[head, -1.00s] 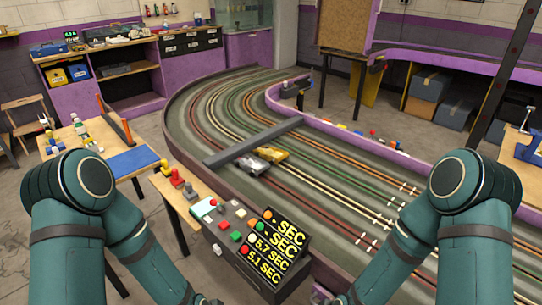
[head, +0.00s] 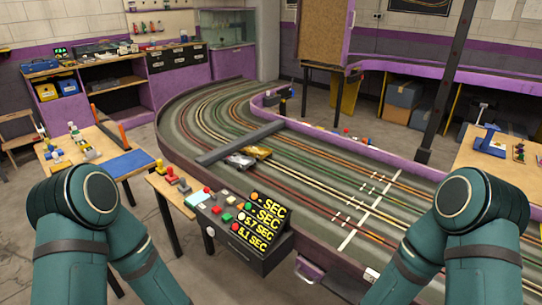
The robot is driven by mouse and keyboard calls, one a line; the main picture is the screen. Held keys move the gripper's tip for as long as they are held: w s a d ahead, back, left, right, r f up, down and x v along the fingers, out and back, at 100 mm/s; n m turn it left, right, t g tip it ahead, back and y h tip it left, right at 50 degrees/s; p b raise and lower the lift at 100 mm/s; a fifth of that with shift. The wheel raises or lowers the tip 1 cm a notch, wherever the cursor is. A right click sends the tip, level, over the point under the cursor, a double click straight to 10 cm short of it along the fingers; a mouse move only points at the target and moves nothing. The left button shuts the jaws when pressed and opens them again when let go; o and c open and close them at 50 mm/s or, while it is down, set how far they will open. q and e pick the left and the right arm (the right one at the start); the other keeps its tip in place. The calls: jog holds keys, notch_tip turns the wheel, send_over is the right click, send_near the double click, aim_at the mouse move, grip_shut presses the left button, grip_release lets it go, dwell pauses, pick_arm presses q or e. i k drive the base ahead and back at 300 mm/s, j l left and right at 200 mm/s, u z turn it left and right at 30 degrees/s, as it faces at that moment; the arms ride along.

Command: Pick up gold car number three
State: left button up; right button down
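A gold car (head: 257,152) sits on the slot track, just on the near side of a dark bar that crosses the lanes. A silver-white car (head: 239,160) sits beside it to the left. Any number on the gold car is too small to read. Both of my teal arms come in from the bottom corners, well short of the cars. Neither gripper shows; both are below the picture's lower edge.
The dark crossbar (head: 240,142) spans the lanes. A timing console (head: 246,232) with lit displays stands at the track's near edge, by a small wooden table with colored buttons. A side table (head: 93,160) holds a blue mat at left. Grey floor lies between the tables.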

aim_at(255, 151)
jog(key=j+z, duration=0.2)
jog(key=z, duration=0.15)
jog(key=i+j+z, duration=0.1)
jog(key=z, duration=0.25)
jog(key=j+z, duration=0.25)
jog(key=z, duration=0.15)
jog(key=k+j+z, duration=0.1)
jog(key=j+z, duration=0.15)
jog(key=j, duration=0.25)
jog(key=k+j+z, duration=0.1)
jog(key=j+z, duration=0.15)
jog(key=j, duration=0.2)
jog(key=k+j, duration=0.1)
jog(key=j, duration=0.25)
jog(key=k+j+z, duration=0.1)
jog(key=j, duration=0.2)
jog(key=k+j, duration=0.1)
jog(key=j, duration=0.2)
